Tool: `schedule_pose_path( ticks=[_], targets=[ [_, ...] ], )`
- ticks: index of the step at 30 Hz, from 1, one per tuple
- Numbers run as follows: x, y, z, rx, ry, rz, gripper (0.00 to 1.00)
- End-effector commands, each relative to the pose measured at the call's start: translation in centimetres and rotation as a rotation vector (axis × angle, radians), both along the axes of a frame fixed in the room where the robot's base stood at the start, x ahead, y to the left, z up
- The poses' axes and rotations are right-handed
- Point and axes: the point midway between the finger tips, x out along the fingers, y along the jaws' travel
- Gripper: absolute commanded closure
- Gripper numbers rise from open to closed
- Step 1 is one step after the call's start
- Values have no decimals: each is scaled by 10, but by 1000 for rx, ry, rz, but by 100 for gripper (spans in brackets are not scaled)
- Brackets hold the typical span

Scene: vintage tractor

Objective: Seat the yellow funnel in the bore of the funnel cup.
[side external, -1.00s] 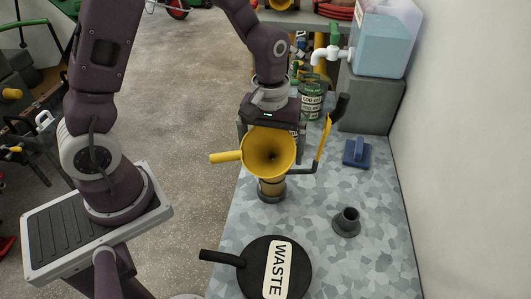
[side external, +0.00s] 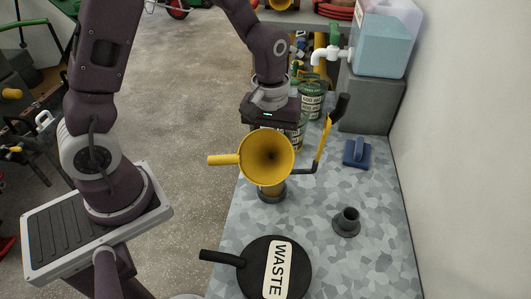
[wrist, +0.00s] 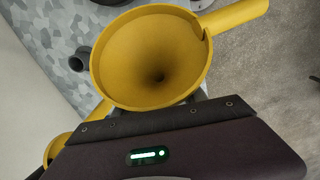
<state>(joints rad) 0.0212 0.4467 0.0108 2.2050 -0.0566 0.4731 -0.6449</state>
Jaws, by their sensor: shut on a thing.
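The yellow funnel (side external: 266,158) is held off the bench, its wide mouth turned toward the side camera and its handle pointing left. In the wrist view the funnel (wrist: 150,62) fills the upper middle, and its mouth shows with a dark hole inside. My gripper (side external: 268,128) is shut on the funnel; its fingertips are mostly hidden behind it. A short dark cup with an open round bore, which looks like the funnel cup (side external: 346,222), stands upright on the bench, right of and nearer than the funnel. It shows partly in the wrist view (wrist: 80,60). The funnel and cup are apart.
A black WASTE container (side external: 262,270) with a side handle is at the front. A dark-based cylinder (side external: 271,192) stands below the funnel. Bench right of the cup is clear.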

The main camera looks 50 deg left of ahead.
Motion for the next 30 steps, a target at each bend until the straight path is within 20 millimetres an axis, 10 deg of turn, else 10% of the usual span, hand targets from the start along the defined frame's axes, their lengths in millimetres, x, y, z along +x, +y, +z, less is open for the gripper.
schedule_pose_path(
  ticks=[30],
  targets=[
    [0, 0, 33, 0, -1, 0, 100]
  ],
)
